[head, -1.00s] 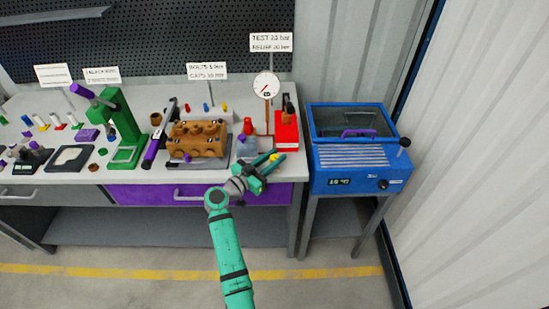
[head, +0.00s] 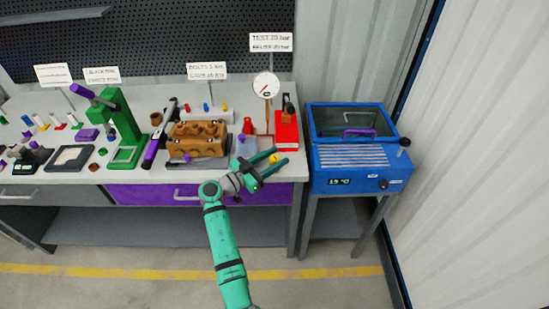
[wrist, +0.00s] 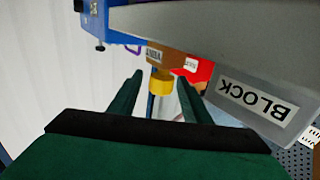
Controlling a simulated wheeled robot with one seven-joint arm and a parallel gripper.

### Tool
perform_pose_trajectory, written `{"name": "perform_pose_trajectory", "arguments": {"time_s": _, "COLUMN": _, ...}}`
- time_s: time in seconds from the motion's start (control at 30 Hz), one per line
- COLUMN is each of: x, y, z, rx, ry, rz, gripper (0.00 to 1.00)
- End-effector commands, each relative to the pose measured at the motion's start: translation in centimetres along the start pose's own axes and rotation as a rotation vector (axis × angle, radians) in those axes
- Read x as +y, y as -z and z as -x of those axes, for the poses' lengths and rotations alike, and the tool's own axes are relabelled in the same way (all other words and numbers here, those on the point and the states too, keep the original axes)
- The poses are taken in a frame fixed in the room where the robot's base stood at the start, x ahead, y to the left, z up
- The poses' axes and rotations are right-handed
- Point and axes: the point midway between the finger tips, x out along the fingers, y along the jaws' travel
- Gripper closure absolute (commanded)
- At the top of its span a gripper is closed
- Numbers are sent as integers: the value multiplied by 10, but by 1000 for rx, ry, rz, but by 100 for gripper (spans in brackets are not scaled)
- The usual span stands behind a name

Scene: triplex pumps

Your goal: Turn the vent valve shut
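The vent valve has a yellow knob (wrist: 161,82) below a brown part marked VENT (wrist: 153,56) in the wrist view. In the head view the yellow knob (head: 274,158) shows small at the bench's front edge, beside the red test unit (head: 286,131). My gripper (head: 281,156) is open, with a green finger on each side of the knob as seen in both views. In the wrist view the gripper (wrist: 160,77) shows gaps between the knob and both fingers. Whether the fingertips reach past the knob is hard to tell. The knob's turn position is unclear.
A brown pump block (head: 197,139) and a pressure gauge (head: 266,86) stand on the bench. A blue oven (head: 362,160) stands to the right.

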Motion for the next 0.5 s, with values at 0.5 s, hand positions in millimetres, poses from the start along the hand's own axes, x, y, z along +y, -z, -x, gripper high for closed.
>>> {"name": "perform_pose_trajectory", "arguments": {"time_s": 0.5, "x": -2, "y": 1, "z": 35, "rx": 3, "ry": 6, "rz": -1, "gripper": 56}}
